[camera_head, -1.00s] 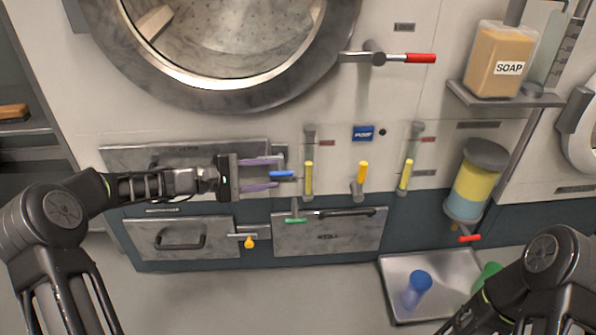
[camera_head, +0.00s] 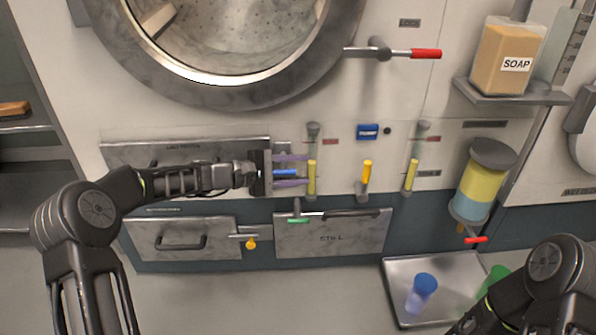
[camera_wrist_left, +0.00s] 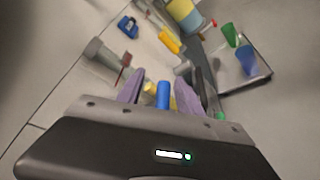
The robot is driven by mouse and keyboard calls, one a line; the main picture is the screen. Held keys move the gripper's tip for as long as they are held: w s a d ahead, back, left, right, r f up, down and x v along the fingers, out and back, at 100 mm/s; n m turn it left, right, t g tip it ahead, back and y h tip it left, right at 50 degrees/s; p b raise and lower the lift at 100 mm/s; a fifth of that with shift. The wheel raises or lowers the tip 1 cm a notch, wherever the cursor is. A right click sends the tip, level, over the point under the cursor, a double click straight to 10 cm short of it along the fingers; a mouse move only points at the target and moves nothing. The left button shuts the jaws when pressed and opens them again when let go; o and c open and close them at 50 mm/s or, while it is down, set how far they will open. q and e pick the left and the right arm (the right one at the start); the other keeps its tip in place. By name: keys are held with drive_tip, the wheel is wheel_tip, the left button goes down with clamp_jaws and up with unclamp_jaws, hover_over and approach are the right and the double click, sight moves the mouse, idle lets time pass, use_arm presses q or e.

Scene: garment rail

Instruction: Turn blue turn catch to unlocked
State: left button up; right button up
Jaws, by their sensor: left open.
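The blue turn catch (camera_head: 285,173) is on the machine's front, at the right end of the upper left panel. Its blue handle lies level in the head view. My left gripper (camera_head: 291,170) is open, with one purple finger above the blue handle and one below it. In the left wrist view the blue handle (camera_wrist_left: 163,95) stands between the two purple fingers, with gaps that look clear on both sides. The catch's pivot is hard to make out behind the fingers. My right arm shows at the lower right; its gripper is not visible.
A yellow-handled lever (camera_head: 312,177) is just right of the fingertips. A green-handled catch (camera_head: 298,220) is below, and a yellow catch (camera_head: 251,243) is lower left. A metal tray (camera_head: 396,306) with a blue cup (camera_head: 424,285) sits lower right.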

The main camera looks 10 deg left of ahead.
use_arm(q)
drive_tip(key=shift+c, duration=0.3)
clamp_jaws()
idle(0.3)
